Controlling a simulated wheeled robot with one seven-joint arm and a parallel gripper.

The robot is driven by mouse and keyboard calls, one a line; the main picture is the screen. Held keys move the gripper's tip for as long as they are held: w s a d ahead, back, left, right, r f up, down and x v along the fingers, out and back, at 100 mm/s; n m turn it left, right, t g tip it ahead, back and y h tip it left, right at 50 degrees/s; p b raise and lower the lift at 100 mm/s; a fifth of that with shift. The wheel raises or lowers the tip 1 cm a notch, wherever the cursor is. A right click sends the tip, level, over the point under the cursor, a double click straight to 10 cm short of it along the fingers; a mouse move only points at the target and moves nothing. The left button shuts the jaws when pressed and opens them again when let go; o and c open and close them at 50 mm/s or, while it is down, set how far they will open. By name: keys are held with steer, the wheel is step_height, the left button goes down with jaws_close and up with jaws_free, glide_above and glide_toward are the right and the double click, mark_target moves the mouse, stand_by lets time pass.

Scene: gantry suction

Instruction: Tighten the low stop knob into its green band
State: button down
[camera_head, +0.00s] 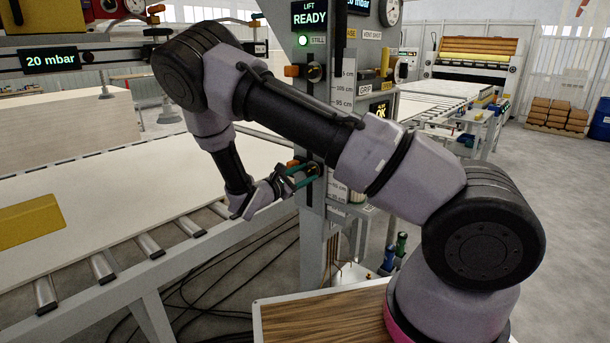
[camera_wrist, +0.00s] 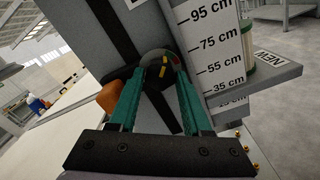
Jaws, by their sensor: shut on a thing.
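The low stop knob (camera_wrist: 160,101) is dark and sits between my teal fingers in the wrist view. Behind it is a grey round face with small yellow, red and green marks near the fingertips. A pointer against the green band cannot be made out. My gripper (camera_wrist: 164,72) is shut on the knob, with one finger on each side. In the head view my gripper (camera_head: 306,176) reaches the lower part of the grey column (camera_head: 312,222). An orange stop block (camera_wrist: 112,94) shows just left of the fingers. My fingers hide part of the knob and its face.
A height scale (camera_wrist: 212,50) runs down the column right of the fingers, above a grey shelf (camera_wrist: 262,82). A similar upper knob (camera_head: 315,73) sits higher up. A display (camera_head: 310,15) reads LIFT READY. A roller conveyor (camera_head: 150,245) with a pale board lies left; cables lie below.

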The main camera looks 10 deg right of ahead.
steer(key=shift+c, duration=1.7)
jaws_free()
steer(key=v, duration=1.1)
